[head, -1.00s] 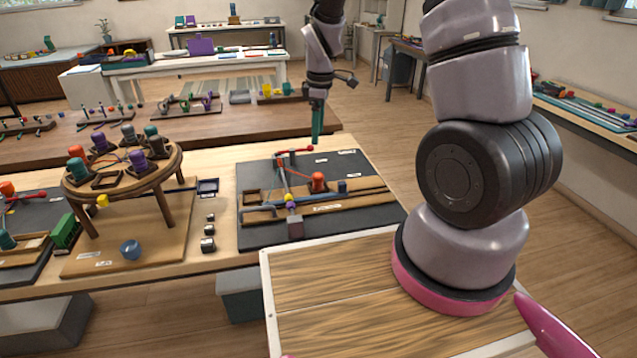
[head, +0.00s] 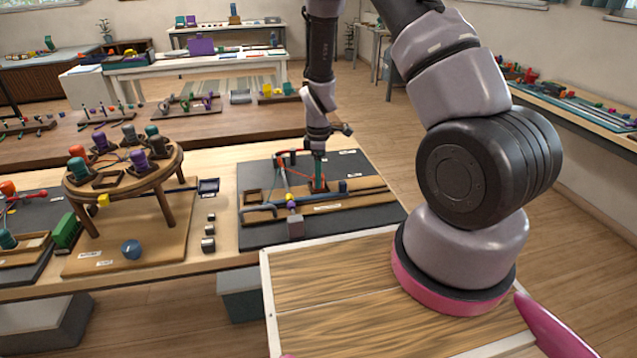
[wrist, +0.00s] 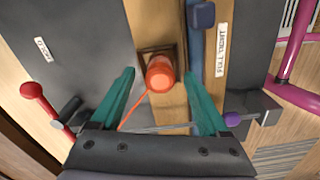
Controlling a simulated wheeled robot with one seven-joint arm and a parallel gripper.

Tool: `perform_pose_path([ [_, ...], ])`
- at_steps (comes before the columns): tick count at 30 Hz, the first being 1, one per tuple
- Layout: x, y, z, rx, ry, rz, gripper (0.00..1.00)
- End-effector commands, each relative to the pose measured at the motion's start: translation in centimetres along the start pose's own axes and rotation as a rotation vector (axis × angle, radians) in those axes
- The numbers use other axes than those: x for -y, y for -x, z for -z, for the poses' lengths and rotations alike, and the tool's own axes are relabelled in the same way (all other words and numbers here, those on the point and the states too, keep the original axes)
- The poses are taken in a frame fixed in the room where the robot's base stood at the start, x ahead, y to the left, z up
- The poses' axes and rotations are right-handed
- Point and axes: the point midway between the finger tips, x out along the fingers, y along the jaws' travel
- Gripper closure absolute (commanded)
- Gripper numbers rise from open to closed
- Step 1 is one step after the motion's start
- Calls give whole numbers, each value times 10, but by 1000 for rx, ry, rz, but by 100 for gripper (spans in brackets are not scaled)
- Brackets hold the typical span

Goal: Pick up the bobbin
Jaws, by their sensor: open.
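The orange-red bobbin (wrist: 160,73) stands in a dark square seat on a wooden strip in the wrist view, with an orange cord running from it down to the left. My gripper (wrist: 158,78) is open, with one teal finger on each side of the bobbin. There are visible gaps between the fingers and the bobbin, and nothing is held. In the head view my gripper (head: 319,172) is down over the dark board (head: 262,228), and its fingers largely hide the bobbin.
A red-knobbed lever (wrist: 33,91) lies to the left.

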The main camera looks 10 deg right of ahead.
Motion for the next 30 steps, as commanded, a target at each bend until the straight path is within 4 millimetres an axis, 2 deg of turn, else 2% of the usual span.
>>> perform_pose_path([
  [3, 0, -9, 0, 0, 0, 0, 21],
  [10, 0, -10, 0, -1, 0, 0, 21],
  [16, 0, -10, 0, -1, 0, 0, 98],
  [25, 0, -7, 0, -1, 0, -1, 100],
  [30, -1, 16, 1, -3, -1, -4, 100],
])
